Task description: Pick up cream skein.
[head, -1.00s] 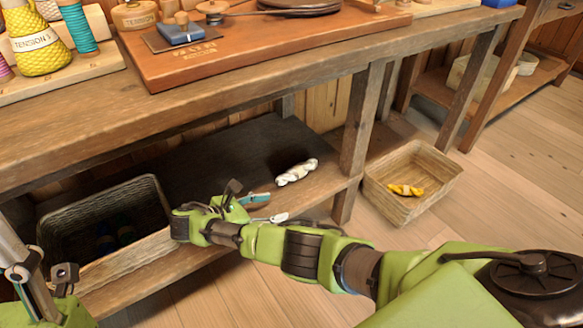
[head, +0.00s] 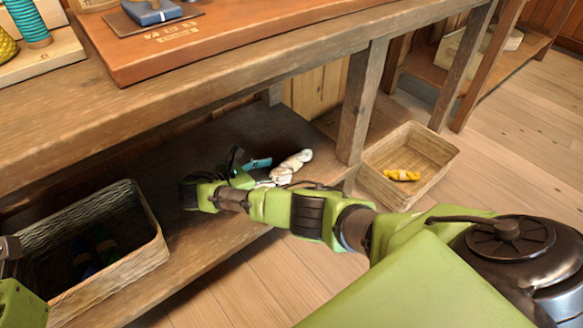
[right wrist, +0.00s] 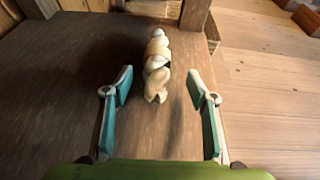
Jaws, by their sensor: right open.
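The cream skein (head: 293,164), a twisted pale hank, lies on the lower shelf (head: 250,131) under the workbench, near the shelf's right end. In the right wrist view the skein (right wrist: 157,66) lies lengthwise ahead, its near end between the tips of the two fingers. My right gripper (head: 262,172) is open with teal finger pads; in the right wrist view the gripper (right wrist: 160,90) has nothing held, with a gap on both sides of the skein. My left gripper cannot be made out; only a green part of my left arm shows at the left edge of the head view.
A wicker basket (head: 151,256) with dark contents stands on the shelf's left. A table leg (head: 356,105) rises just right of the skein. A basket (head: 440,173) with a yellow skein (head: 402,175) sits on the floor. The bench top (head: 130,110) overhangs the shelf.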

